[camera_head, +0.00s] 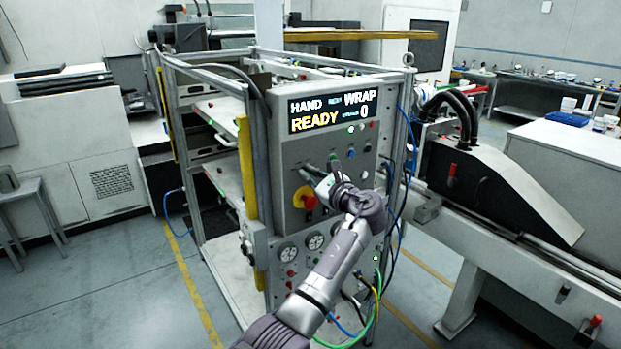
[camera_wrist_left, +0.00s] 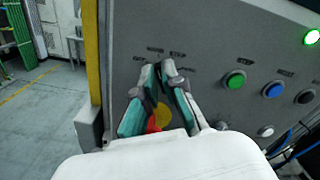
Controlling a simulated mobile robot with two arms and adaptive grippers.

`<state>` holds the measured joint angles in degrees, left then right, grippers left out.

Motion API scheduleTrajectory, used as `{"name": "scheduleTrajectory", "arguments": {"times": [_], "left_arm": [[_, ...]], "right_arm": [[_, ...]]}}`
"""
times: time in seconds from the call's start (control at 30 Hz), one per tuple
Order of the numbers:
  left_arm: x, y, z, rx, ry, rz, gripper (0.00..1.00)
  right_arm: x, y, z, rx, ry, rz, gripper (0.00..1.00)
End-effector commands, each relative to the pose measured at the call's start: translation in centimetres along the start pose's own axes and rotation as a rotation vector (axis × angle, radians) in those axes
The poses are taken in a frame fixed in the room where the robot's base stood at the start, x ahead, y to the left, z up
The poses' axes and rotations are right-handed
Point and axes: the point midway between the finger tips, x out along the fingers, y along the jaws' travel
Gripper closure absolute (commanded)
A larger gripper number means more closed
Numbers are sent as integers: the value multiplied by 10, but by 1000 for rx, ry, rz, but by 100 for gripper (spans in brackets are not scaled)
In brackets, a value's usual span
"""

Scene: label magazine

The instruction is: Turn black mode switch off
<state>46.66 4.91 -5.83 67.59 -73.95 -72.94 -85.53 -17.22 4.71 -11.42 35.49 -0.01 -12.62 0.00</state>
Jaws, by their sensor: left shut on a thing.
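My left gripper (camera_wrist_left: 160,72) reaches the grey control panel (camera_wrist_left: 215,50) from the front. Its two teal-padded fingertips are close together at small printed labels. They are shut on what seems to be the black mode switch, which the fingers hide, so its position cannot be read. In the head view the same gripper (camera_head: 320,172) is at the panel's middle, below the lit display (camera_head: 332,110), which reads HAND, WRAP, READY and 0.
A red emergency button on a yellow plate (camera_head: 305,197) is just below the gripper. Green (camera_wrist_left: 236,80), blue (camera_wrist_left: 273,90) and black (camera_wrist_left: 306,97) buttons are to the right. A yellow post (camera_wrist_left: 91,60) edges the panel's left. Cables hang beside the panel.

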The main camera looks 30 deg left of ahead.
Motion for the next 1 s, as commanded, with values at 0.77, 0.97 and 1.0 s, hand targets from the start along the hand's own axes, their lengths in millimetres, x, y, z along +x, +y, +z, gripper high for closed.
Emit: {"name": "scheduleTrajectory", "arguments": {"times": [0.77,0.97,1.0], "left_arm": [[0,6,-4,-586,0,1,100],[0,6,-3,-654,0,2,100],[0,6,-3,-661,0,2,100]], "right_arm": [[70,-5,5,2,2,-4,60],[77,-5,6,2,2,-4,60],[77,-5,6,2,2,-4,60]]}}
